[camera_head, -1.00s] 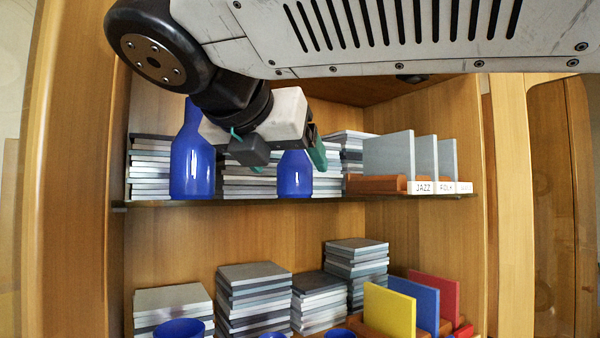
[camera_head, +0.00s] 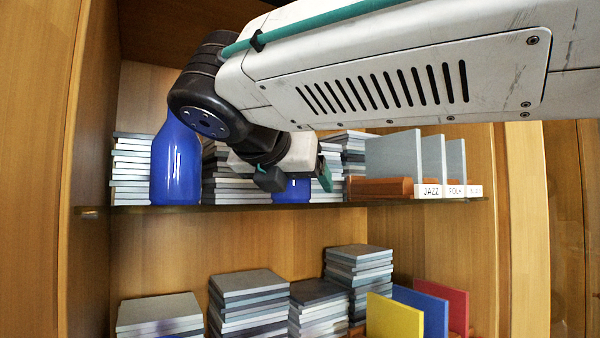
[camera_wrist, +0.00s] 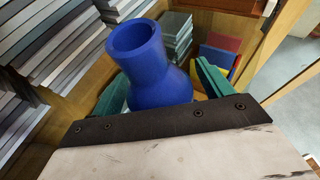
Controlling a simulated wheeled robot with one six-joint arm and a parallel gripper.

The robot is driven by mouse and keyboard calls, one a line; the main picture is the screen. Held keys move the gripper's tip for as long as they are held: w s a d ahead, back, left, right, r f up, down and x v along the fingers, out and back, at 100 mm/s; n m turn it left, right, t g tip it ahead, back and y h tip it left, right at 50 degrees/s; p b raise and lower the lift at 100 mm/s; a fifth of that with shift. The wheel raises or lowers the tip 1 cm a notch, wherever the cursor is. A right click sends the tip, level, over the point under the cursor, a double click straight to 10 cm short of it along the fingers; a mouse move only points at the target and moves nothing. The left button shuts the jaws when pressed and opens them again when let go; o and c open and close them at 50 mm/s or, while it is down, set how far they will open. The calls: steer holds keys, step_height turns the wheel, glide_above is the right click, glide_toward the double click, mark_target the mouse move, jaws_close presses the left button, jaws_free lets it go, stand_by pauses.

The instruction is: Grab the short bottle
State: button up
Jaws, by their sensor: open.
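The short blue bottle (camera_head: 291,190) stands upright on the upper shelf, its top hidden behind my gripper in the head view. My gripper (camera_head: 297,178) is open, with its fingers at the bottle's upper part. In the wrist view, the short bottle (camera_wrist: 140,52) shows its open mouth and neck. It rises between the two green fingers of my gripper (camera_wrist: 162,88), one on each side. I cannot tell whether either finger touches it. A taller blue bottle (camera_head: 175,165) stands to the left on the same shelf, its top hidden behind my arm.
Stacks of grey cases (camera_head: 228,175) stand behind the bottles. Grey dividers (camera_head: 392,160) in a brown holder stand to the right, one labelled JAZZ. The lower shelf holds more stacks (camera_head: 248,300) and yellow, blue and red panels (camera_head: 394,318).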

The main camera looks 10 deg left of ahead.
steer(key=c, duration=1.2)
